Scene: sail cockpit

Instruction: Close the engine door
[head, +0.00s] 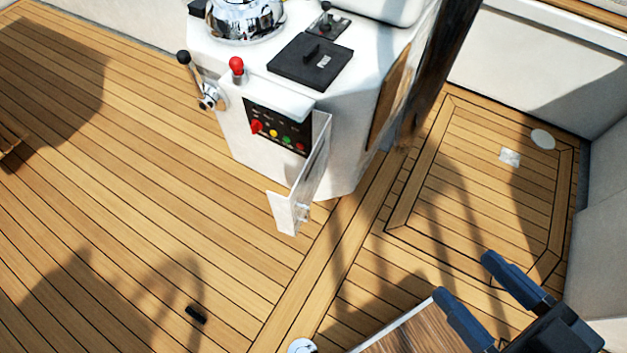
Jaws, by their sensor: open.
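The engine door (312,172) is a thin white panel on the side of the white console (348,165). It stands open, swung outward toward the camera, with a small metal latch near its lower outer corner. Behind it a black engine panel (277,127) with a red switch and several coloured buttons is exposed. My gripper (463,278) is at the lower right, its two dark blue fingers spread apart and empty. It is well to the right of and below the door in the picture, not touching it.
A throttle lever with a black knob (183,57) and a red-knobbed lever (237,66) stick out from the console. A wooden-topped piece (420,335) lies beside my gripper. A small black object (196,314) lies on the deck. The planked deck at left is largely clear.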

